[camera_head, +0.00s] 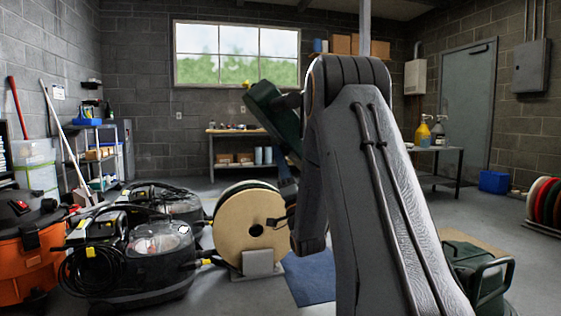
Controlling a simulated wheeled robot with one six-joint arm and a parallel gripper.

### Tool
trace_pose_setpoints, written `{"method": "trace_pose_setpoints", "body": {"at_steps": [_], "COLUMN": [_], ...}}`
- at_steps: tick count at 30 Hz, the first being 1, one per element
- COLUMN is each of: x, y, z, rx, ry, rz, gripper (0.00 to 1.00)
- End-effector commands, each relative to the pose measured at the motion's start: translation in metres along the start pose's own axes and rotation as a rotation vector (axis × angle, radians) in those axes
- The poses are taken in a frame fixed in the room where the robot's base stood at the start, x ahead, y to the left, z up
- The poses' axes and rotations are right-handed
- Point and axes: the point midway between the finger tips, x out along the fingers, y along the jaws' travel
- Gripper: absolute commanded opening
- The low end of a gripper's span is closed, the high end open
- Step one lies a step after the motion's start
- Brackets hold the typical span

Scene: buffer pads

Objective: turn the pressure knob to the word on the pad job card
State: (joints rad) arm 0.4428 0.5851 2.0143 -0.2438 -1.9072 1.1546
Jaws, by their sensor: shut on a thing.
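My arm (365,190) fills the middle of the camera_head view. Its elbow is at the top, and a lower link comes down on its left side. No pressure knob can be made out. A dark green machine part (268,105) leans at a tilt behind the arm's left side, partly hidden by it. A small white card (58,92) hangs on the left wall, too small to read; I cannot tell whether it is the pad job card.
Black vacuum-like machines (158,258) with hoses and an orange one (28,250) crowd the left floor. A large tan reel (235,228) stands left of my arm. A blue mat (310,278) lies beside it. A green handled object (478,268) is at lower right.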

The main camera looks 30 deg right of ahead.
Motion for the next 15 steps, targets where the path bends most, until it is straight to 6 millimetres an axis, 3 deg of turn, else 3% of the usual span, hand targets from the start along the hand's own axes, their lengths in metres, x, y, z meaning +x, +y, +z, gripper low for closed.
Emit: {"method": "trace_pose_setpoints", "body": {"at_steps": [4, 5, 8, 15], "x": [0.0000, 0.0000, 0.0000, 0.0001], "y": [0.0003, 0.0003, 0.0002, 0.0000], "z": [0.0000, 0.0000, 0.0000, 0.0000], "rx": [0.001, 0.001, 0.000, 0.000], "ry": [0.000, 0.000, 0.000, 0.000], "rz": [0.001, 0.001, 0.001, 0.001], "gripper": [0.10, 0.36, 0.52, 0.52]}}
